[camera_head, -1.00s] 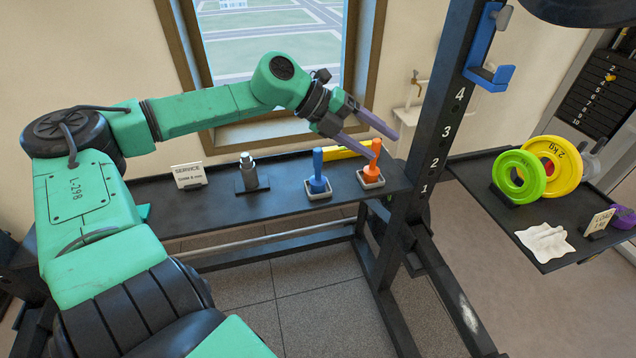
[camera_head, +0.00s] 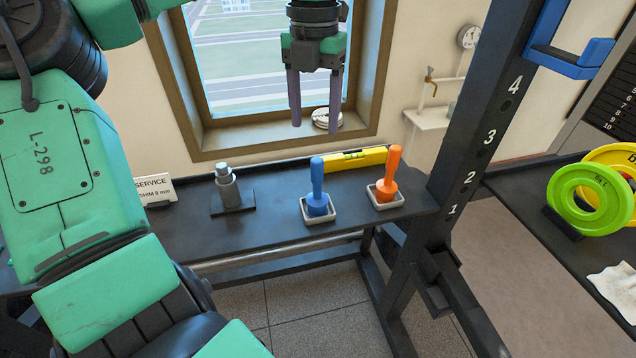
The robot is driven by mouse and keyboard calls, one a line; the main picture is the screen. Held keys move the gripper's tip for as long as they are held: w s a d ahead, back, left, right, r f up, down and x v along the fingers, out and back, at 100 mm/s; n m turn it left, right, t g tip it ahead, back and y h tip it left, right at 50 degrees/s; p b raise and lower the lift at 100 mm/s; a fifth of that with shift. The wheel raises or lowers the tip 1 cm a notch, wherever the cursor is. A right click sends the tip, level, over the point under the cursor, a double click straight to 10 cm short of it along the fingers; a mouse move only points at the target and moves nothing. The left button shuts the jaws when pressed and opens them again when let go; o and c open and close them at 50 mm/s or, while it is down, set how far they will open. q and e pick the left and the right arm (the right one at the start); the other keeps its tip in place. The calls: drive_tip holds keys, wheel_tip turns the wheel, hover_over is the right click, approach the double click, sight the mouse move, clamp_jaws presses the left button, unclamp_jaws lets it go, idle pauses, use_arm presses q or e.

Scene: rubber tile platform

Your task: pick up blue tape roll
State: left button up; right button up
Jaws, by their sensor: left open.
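I cannot make out a blue tape roll in the head view. A small round pale object with darker bands (camera_head: 321,118) lies on the window sill, seen between the fingers of my left gripper (camera_head: 315,127). The left gripper points straight down in front of the window, open, with its two purple-grey fingers apart and nothing between them that I can tell is held. How far it is from the sill object is unclear. A blue handled tool (camera_head: 317,190) stands upright in a small pale tray on the black shelf. My right gripper is out of view.
On the black shelf (camera_head: 270,232) stand an orange handled tool (camera_head: 388,178), a yellow level (camera_head: 355,158), a metal cylinder on a block (camera_head: 228,188) and a service card (camera_head: 155,188). A black numbered post (camera_head: 480,140) rises at the shelf's right end.

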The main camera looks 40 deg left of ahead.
sight(317, 182)
use_arm(q)
drive_tip(key=shift+w+f, duration=0.15)
drive_tip(key=shift+f, duration=0.5)
wheel_tip(317, 182, down, 14)
drive_tip(key=shift+w+f+b, duration=0.1)
drive_tip(key=shift+w+b, duration=0.05)
drive_tip(key=shift+b, duration=0.15)
clamp_jaws()
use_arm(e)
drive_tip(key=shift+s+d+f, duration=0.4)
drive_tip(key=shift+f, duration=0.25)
